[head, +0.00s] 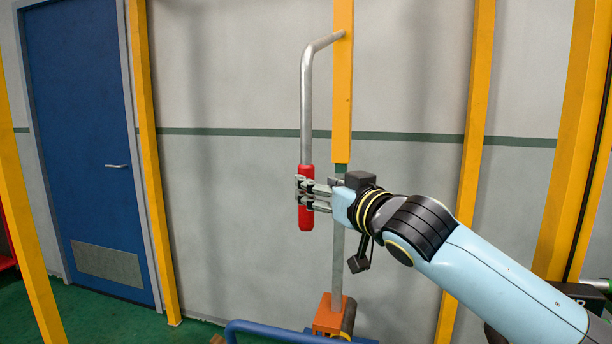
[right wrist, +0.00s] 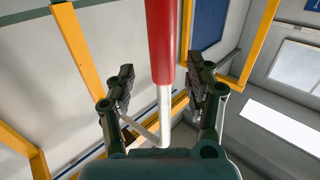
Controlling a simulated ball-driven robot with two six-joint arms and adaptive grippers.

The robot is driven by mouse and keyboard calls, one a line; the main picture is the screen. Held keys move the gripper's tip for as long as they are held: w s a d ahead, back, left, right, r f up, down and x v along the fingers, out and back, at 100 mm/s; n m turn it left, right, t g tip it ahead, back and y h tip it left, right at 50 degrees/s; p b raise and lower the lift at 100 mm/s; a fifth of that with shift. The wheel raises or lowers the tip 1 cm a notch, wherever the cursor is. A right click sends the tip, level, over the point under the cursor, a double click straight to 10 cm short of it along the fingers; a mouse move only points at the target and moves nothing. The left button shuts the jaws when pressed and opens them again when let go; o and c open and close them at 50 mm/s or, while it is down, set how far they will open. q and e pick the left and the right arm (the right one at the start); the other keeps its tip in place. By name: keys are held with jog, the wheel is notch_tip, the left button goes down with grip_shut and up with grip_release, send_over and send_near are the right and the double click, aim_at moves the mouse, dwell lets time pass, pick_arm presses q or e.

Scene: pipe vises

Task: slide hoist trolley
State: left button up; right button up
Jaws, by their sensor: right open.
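A bent silver bar (head: 306,95) comes off a yellow upright beam (head: 343,90) and hangs down to a red grip (head: 306,215). My right gripper (head: 303,193) reaches in from the right, with its fingers around the height of the red grip's middle. In the right wrist view the red grip (right wrist: 160,40) and its silver bar (right wrist: 163,105) run between the two spread fingers of the gripper (right wrist: 160,88). The fingers are open, with gaps on both sides of the grip. My left gripper is not in view. The trolley itself cannot be clearly made out.
A grey post (head: 337,270) drops below the beam to an orange block (head: 329,314). A blue tube (head: 270,328) crosses the bottom. Yellow posts (head: 155,160) stand along the grey wall, with a blue door (head: 85,140) at left. Green floor shows at lower left.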

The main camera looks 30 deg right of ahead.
jog(key=w+p, duration=0.1)
jog(key=w, duration=0.3)
jog(key=shift+a+r, duration=0.1)
jog(key=shift+r, duration=0.05)
jog(key=shift+w, duration=0.35)
jog(key=shift+c, duration=0.4)
jog(key=c, duration=0.9)
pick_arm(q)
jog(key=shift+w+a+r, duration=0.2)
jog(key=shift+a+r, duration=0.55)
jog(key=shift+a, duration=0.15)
pick_arm(e)
grip_shut()
jog(key=shift+w, duration=0.1)
